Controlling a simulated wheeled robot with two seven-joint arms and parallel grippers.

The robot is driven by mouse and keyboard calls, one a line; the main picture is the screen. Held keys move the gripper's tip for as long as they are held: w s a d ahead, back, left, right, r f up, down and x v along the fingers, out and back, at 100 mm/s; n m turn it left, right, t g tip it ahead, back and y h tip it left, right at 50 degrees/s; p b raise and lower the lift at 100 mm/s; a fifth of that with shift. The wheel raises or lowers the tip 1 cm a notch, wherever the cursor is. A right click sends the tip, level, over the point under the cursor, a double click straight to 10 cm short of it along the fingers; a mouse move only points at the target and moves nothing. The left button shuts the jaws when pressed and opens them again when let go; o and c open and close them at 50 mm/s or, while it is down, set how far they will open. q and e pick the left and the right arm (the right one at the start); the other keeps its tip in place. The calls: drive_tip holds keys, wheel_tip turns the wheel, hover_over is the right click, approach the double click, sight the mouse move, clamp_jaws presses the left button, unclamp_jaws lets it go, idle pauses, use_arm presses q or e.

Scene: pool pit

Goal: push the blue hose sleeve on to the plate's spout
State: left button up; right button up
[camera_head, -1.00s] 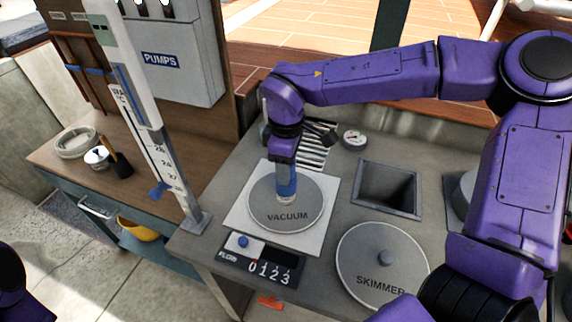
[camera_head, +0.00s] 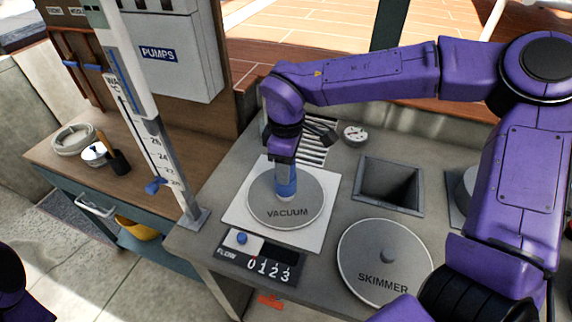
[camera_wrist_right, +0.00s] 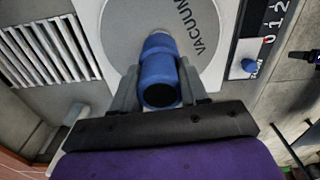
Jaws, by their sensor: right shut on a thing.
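The blue hose sleeve (camera_head: 286,184) stands upright over the middle of the round grey vacuum plate (camera_head: 309,196), which lies on a white square. My right gripper (camera_head: 285,168) comes down from above and is shut on the sleeve. In the right wrist view the sleeve (camera_wrist_right: 159,72) sits between the two grey fingers (camera_wrist_right: 160,88), its dark open end towards the camera. A short pale piece of the spout (camera_head: 284,197) shows under the sleeve; how far the sleeve covers it is hidden. My left gripper is not in view; only a bit of that arm shows at lower left.
A round skimmer lid (camera_head: 385,262) lies at right, near an open square pit (camera_head: 388,184). A flow panel (camera_head: 257,257) with a blue knob lies in front of the plate. A tall white gauge post (camera_head: 150,130) stands at left. A slotted grate (camera_head: 309,147) and a dial lie behind.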

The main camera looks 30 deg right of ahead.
drive_tip(key=shift+f+b, duration=0.35)
drive_tip(key=shift+b, duration=0.1)
idle(0.6)
drive_tip(key=o, duration=1.3)
drive_tip(key=shift+r, duration=0.1)
drive_tip(key=shift+r+p, duration=1.5)
drive_tip(key=shift+r, duration=0.95)
drive_tip(key=shift+r+p, duration=1)
drive_tip(key=shift+r, duration=1)
